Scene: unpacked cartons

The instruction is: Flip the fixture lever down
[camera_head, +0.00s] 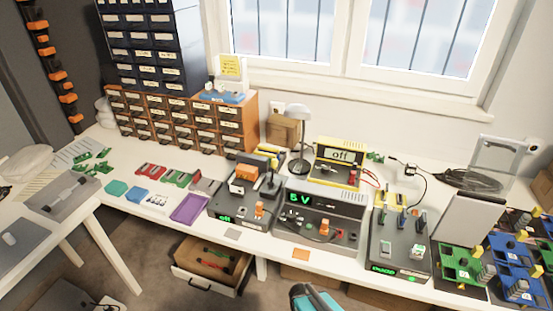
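Two dark bench units with small upright parts and green displays stand on the white table. The left unit (228,208) carries an orange block (246,172), a dark upright part (270,180) and an orange knob or handle (259,209). My gripper (315,298) shows only partly as a dark and teal shape at the bottom edge, in front of the table. Its fingertips cannot be made out.
A power supply reading 5 V (320,208) stands between the units, a yellow meter reading off (340,164) behind it. Green and blue boards (515,268) crowd the right end. A drawer (208,268) is pulled out below the table. A purple tray (190,208) lies left.

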